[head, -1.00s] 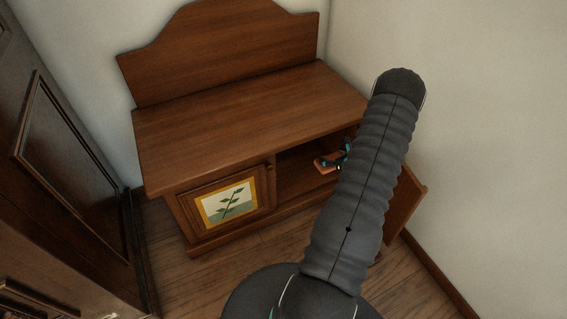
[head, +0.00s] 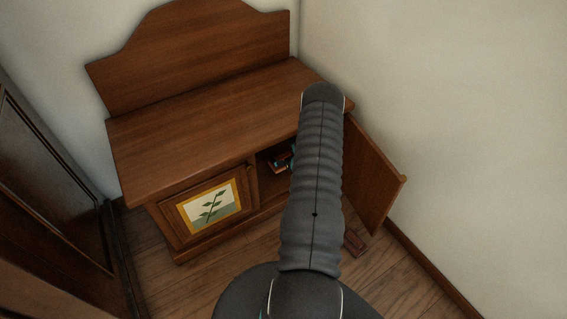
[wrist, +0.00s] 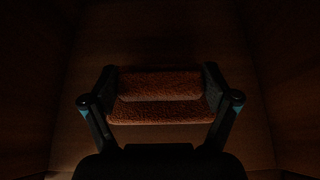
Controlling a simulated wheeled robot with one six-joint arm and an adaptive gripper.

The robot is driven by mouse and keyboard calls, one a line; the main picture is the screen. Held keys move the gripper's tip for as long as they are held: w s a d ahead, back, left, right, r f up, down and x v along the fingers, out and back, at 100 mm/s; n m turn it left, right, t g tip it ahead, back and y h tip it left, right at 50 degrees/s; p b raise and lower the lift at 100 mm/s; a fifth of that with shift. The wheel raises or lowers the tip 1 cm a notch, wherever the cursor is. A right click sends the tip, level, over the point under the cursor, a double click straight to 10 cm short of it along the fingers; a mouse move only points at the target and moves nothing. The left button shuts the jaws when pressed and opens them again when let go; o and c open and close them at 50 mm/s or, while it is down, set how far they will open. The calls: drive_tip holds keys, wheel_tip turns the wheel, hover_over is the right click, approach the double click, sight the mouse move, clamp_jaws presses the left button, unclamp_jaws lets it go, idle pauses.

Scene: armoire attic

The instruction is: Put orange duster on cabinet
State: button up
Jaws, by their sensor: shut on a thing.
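The wooden cabinet (head: 200,105) has a broad top and a raised back panel. Its right door (head: 375,180) stands open and its left door is shut. My gripper (head: 284,158) is inside the open right compartment, partly hidden by my arm. The orange duster (head: 276,168) shows as a small reddish patch at the gripper. In the wrist view the duster (wrist: 160,96) lies between the two fingers of my gripper (wrist: 160,84), which touch its two ends. Dark compartment walls surround it. I cannot tell whether the duster touches the compartment floor.
The left door (head: 212,207) carries a framed leaf picture. A dark panelled wooden piece (head: 45,180) stands close on the left. A pale wall (head: 450,110) is on the right. The cabinet's top is bare.

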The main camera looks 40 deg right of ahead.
drive_tip(key=shift+f, duration=1.8)
drive_tip(key=shift+f, duration=0.2)
drive_tip(key=o, duration=0.9)
drive_tip(key=shift+r, duration=0.15)
drive_tip(key=shift+s+r, duration=0.1)
drive_tip(key=shift+r, duration=0.05)
drive_tip(key=v, duration=1.1)
drive_tip(key=shift+s+a+r, duration=0.1)
drive_tip(key=shift+s+r, duration=0.05)
drive_tip(key=shift+s, duration=0.15)
